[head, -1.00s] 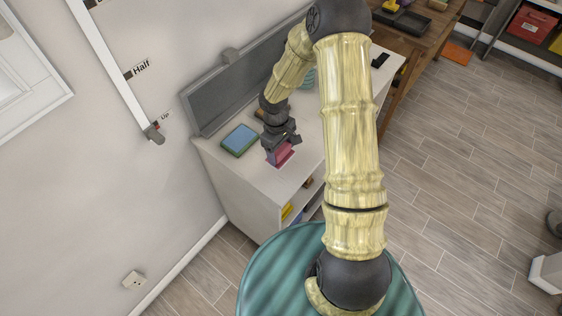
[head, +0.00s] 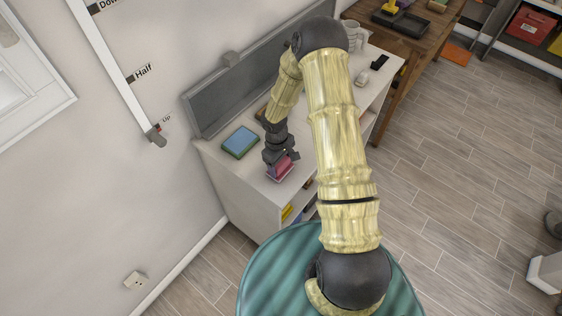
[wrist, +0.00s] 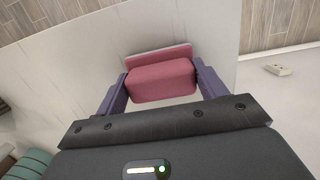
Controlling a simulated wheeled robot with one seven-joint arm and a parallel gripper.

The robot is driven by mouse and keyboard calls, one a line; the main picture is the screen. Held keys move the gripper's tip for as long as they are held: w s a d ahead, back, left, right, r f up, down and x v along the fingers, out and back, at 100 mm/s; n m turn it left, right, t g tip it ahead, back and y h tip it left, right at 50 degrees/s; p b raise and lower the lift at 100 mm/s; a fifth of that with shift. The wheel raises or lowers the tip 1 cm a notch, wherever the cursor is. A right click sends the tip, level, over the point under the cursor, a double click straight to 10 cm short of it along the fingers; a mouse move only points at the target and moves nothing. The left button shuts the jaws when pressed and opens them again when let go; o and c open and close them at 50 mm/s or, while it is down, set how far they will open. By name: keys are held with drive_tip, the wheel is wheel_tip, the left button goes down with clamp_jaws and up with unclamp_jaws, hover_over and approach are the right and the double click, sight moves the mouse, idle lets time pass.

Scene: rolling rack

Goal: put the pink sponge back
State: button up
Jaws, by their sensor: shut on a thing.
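The pink sponge (head: 281,169) is between the jaws of my gripper (head: 282,158), near the front edge of the white cabinet top. In the wrist view the sponge (wrist: 162,82) fills the space between the two purple fingers of my gripper (wrist: 162,86), one on each side. A flat, paler pink piece (wrist: 157,55) shows just past the sponge's far edge. I cannot tell whether the sponge touches it or the cabinet top. My gripper hides part of the sponge in the head view.
A blue pad with a green rim (head: 240,141) lies on the white cabinet top (head: 222,158) to the left. A grey panel (head: 235,92) stands along the back. Small items (head: 362,77) lie at the far right end. Yellow things (head: 287,212) show on shelves below.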

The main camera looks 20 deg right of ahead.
drive_tip(key=o, duration=0.9)
drive_tip(key=r+b, duration=0.1)
drive_tip(key=r, duration=0.3)
drive_tip(key=r+b, duration=0.1)
drive_tip(key=r, duration=0.3)
drive_tip(key=w+r, duration=0.1)
drive_tip(key=r, duration=0.3)
drive_tip(key=shift+w+a+b, duration=0.1)
drive_tip(key=shift+a+b, duration=0.3)
